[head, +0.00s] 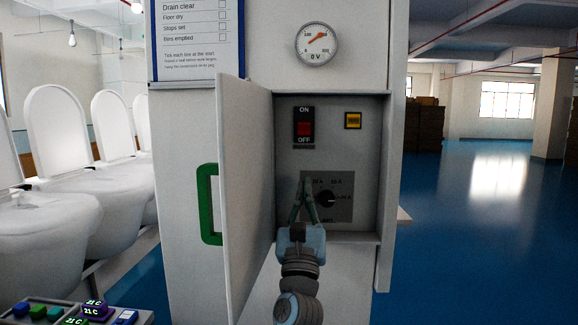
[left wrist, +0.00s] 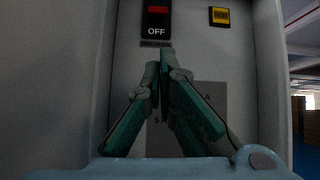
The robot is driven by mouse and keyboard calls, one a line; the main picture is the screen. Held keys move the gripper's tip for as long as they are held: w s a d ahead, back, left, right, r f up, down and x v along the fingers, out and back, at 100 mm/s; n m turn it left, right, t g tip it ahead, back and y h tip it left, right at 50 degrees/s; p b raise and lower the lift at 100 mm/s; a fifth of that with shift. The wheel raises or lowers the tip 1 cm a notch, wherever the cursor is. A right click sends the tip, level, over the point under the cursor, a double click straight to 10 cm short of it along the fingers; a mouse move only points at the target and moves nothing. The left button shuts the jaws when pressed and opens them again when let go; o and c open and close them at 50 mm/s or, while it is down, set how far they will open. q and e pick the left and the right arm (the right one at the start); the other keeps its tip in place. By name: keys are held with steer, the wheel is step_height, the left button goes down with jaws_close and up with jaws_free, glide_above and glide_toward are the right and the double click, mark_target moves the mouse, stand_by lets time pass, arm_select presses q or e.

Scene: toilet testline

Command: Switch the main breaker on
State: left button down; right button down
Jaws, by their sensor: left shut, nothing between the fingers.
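The main breaker (head: 304,125) is a black switch with ON above and OFF below, inside the open cabinet. Its red part shows in the lower half, just above OFF. The breaker also shows at the top of the left wrist view (left wrist: 157,18), its upper part cut off. My left gripper (head: 306,180) is shut and empty, its fingertips below the breaker and in front of the grey dial plate (head: 343,211). In the left wrist view the fingertips (left wrist: 161,66) appear just under the breaker's label. I cannot tell whether they touch the panel. My right gripper is not in view.
The cabinet door (head: 247,190) stands open to the left of my arm; a green handle (head: 208,205) shows beside it. A yellow square part (head: 353,120) sits right of the breaker. A round gauge (head: 316,44) marked 0 V is above. Blue floor (head: 470,220) is clear at right.

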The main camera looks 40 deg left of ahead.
mark_target(303, 151)
arm_select(q)
steer(key=shift+s+r+y, duration=0.4)
steer(key=shift+s+r, duration=0.05)
steer(key=x, duration=1)
steer(key=shift+a, duration=0.15)
